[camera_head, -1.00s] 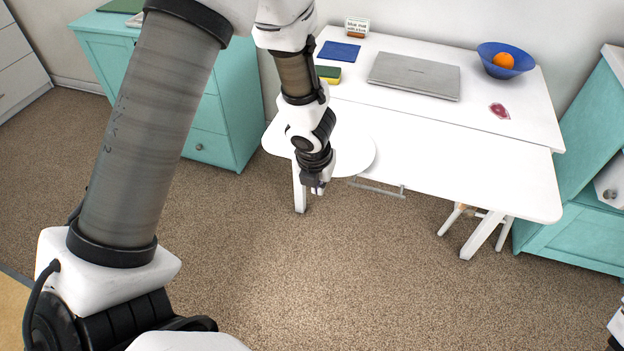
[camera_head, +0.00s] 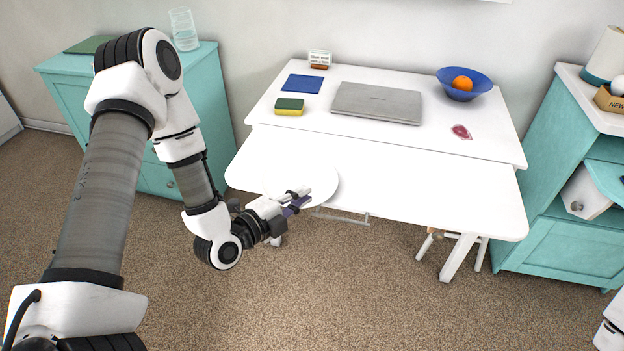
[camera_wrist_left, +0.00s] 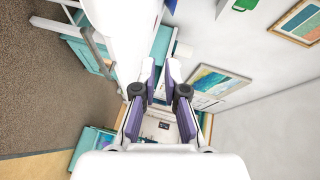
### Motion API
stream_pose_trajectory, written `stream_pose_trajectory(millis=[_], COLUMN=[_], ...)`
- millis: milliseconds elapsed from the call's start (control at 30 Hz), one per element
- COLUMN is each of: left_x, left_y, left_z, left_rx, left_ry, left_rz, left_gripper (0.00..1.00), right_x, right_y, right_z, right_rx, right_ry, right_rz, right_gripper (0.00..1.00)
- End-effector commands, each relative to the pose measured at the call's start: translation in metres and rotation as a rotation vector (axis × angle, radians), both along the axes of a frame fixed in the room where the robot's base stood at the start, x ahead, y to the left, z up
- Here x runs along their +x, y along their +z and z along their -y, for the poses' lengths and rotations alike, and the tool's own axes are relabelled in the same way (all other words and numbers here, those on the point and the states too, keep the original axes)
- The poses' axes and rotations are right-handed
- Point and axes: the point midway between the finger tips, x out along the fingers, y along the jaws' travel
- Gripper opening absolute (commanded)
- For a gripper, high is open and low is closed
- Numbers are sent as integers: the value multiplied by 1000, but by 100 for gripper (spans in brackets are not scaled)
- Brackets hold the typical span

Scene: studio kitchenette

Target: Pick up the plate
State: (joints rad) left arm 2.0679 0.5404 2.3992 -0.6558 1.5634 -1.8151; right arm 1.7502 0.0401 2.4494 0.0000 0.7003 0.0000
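The white plate (camera_head: 316,177) lies flat at the front left of the white desk (camera_head: 420,190), and its rim reaches past the desk's front edge. My left gripper (camera_head: 300,198) is at the plate's front rim. In the head view its fingers overlap the plate in the picture. In the left wrist view the two fingertips (camera_wrist_left: 161,88) stand apart, with nothing held between them. A white surface is close beyond the fingers there, but I cannot tell plate from desk. Whether a finger touches the plate is unclear. My right gripper is out of view.
On the desk are a grey laptop (camera_head: 377,102), a blue bowl (camera_head: 478,81) with an orange (camera_head: 462,83), a sponge (camera_head: 289,107) and a blue pad (camera_head: 302,84). Teal cabinets (camera_head: 560,232) stand on both sides. The desk's middle front is clear.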

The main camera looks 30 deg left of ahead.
Motion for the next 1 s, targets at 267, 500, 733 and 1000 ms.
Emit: stream_pose_trajectory(millis=[267, 500, 733, 1000], left_x=[-23, 12, 40, 40], left_y=[-64, -70, -77, -77], left_z=[-30, -20, -14, -15], left_rx=[-50, -50, -54, -55], left_ry=[103, 99, 103, 103], left_rz=[-132, -129, -130, -131], left_gripper=[11, 11, 11, 0], right_x=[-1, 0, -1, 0], right_y=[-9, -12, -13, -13], right_z=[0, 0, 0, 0], right_rx=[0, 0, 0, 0], right_ry=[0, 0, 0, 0], right_rz=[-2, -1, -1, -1], right_gripper=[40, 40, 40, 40])
